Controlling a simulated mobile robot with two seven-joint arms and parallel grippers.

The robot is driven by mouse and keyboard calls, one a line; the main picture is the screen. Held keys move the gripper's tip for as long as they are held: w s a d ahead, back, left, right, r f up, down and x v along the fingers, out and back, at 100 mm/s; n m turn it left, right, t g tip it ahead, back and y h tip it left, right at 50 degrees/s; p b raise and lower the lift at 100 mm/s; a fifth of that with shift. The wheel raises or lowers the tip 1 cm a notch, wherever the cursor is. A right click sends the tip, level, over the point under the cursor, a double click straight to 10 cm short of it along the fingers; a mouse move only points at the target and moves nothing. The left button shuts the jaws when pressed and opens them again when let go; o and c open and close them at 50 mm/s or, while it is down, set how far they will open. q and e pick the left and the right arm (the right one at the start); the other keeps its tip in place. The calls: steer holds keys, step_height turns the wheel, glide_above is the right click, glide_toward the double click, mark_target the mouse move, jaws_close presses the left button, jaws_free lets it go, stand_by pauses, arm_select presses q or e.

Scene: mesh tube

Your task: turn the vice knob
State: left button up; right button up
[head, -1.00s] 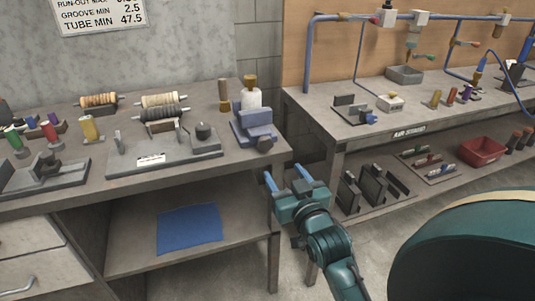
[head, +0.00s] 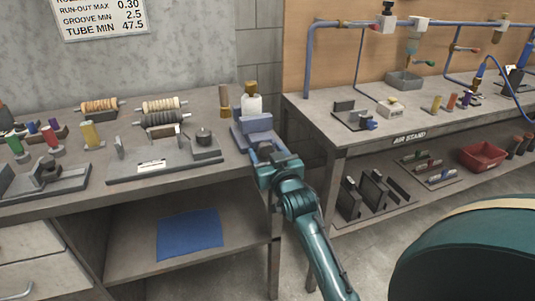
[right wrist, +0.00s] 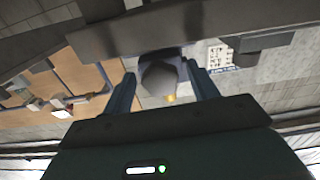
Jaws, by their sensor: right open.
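The blue vice (head: 256,126) stands at the right front corner of the left bench. Its dark knob (right wrist: 160,78) shows in the right wrist view between the two blue fingers. In the head view my gripper hides the knob. My right gripper (head: 264,153) is at the front of the vice, open, with one finger on each side of the knob. Whether the fingers touch it cannot be told. In the right wrist view the gripper (right wrist: 162,90) shows a gap on both sides of the knob. My left gripper is not in view.
A white bottle (head: 251,104) and a wooden-handled tool (head: 224,100) stand behind the vice. A grey fixture (head: 165,160) lies to its left on the bench (head: 110,195). The air stand bench (head: 400,128) is to the right, across a gap.

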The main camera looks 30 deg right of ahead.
steer(key=shift+c, duration=0.5)
steer(key=c, duration=0.9)
steer(key=shift+r+m+p, duration=0.3)
steer(key=shift+m+p, duration=0.5)
steer(key=shift+p, duration=0.35)
steer(key=shift+m+p, duration=0.5)
steer(key=shift+p, duration=0.1)
steer(key=shift+m+p, duration=0.4)
steer(key=shift+m, duration=0.2)
steer(key=shift+f+m, duration=0.25)
steer(key=shift+m, duration=0.25)
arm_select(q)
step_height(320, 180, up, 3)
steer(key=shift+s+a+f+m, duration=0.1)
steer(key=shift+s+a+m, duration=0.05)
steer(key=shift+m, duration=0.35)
